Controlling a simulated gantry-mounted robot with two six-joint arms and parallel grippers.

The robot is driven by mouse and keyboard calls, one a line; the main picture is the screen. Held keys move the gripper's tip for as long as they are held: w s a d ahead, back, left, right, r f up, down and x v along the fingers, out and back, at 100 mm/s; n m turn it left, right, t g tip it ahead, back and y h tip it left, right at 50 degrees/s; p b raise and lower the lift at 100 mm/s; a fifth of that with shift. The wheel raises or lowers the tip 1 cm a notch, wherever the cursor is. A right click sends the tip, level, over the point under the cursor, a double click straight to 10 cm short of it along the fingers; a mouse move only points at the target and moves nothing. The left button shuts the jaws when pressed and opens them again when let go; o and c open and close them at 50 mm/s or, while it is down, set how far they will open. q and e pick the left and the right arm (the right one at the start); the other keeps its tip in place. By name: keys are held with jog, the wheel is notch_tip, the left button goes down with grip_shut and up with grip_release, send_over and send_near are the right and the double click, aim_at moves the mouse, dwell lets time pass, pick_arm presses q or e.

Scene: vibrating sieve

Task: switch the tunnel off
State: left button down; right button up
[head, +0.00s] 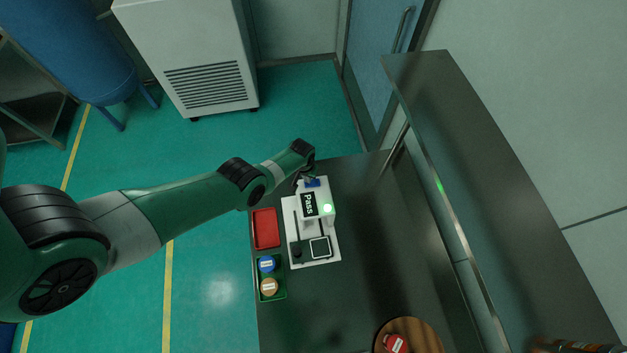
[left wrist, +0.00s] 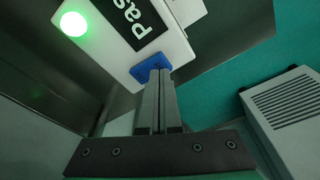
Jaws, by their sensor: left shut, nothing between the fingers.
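The tunnel is a white machine (head: 326,196) on the dark table, with a black "Pass" display and a lit green lamp (head: 327,209). The lamp also glows in the left wrist view (left wrist: 74,24). A blue switch (head: 312,183) sits at the machine's far end and shows in the left wrist view (left wrist: 150,66). My left gripper (left wrist: 158,72) is shut and empty, with its fingertips at the blue switch, overlapping it in the picture. I cannot tell whether they press it. My right gripper is not in view.
A red tray (head: 266,215) and a green tray (head: 280,293) with blue-topped and orange-topped containers stand left of the machine. A round wooden board (head: 425,335) with a red-topped item is at the front. A raised shelf (head: 480,150) runs along the right. The table's middle is clear.

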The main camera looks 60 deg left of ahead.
pick_arm(q)
jog(key=shift+f+b, duration=0.7)
jog(key=shift+f, duration=0.05)
jog(key=shift+r, duration=0.1)
notch_tip(320, 180, up, 7)
jog(key=p, duration=0.7)
dwell(0.5)
